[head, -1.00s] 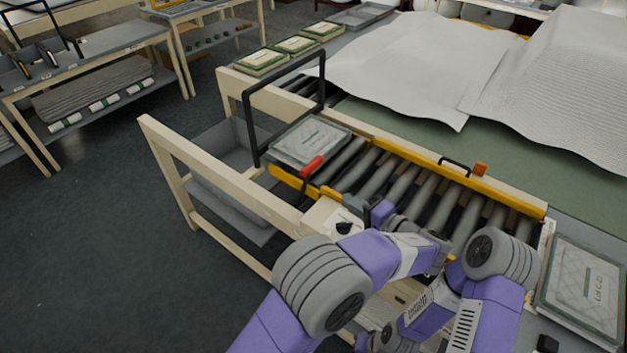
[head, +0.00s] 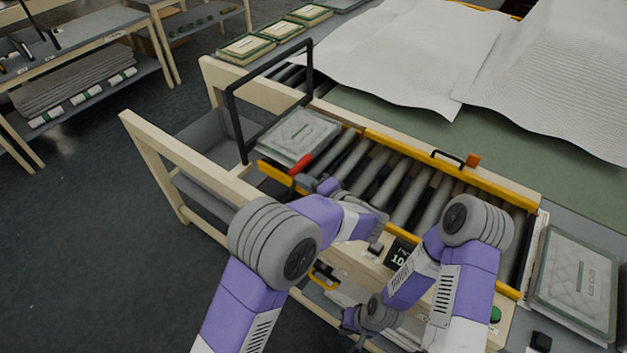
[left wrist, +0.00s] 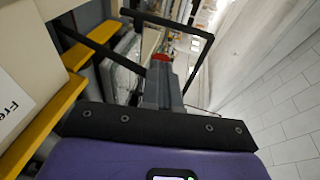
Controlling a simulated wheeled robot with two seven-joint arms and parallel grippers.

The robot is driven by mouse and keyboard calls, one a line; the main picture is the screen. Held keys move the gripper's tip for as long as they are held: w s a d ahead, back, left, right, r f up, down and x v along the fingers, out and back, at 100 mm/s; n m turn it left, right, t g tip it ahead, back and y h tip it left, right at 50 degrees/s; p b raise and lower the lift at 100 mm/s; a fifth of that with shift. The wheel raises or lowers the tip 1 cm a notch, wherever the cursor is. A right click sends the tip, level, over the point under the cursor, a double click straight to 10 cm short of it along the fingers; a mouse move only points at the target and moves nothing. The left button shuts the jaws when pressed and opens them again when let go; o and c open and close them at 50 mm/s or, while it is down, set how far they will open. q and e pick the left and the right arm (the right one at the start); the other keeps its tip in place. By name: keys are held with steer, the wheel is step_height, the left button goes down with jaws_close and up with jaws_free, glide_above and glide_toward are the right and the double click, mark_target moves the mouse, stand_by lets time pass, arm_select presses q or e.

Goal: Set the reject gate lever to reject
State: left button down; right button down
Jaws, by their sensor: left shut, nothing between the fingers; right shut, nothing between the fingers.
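The reject gate lever has a red handle (head: 300,163) at the near left edge of the roller conveyor, beside a packed pad. Its handle also shows in the left wrist view (left wrist: 161,57), just past the fingertips. My left gripper (head: 312,183) is shut and empty, with its tips close to the red handle. I cannot tell whether they touch it. In the left wrist view the shut fingers (left wrist: 163,88) point toward the handle, and the lever's base is hidden. My right gripper (head: 352,320) is low in front of the conveyor, shut and empty, apart from the lever.
The packed pad (head: 299,136) lies at the conveyor's left end, under a black hoop frame (head: 230,105). Yellow rails (head: 400,146) edge the rollers (head: 385,178). A grey bin (head: 205,150) stands left below. Another pad (head: 576,283) lies at right.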

arm_select(q)
steer(key=shift+w+a+f, duration=0.1)
steer(key=shift+w+a, duration=0.2)
steer(key=shift+a, duration=0.05)
arm_select(e)
steer(key=shift+w+r, duration=0.15)
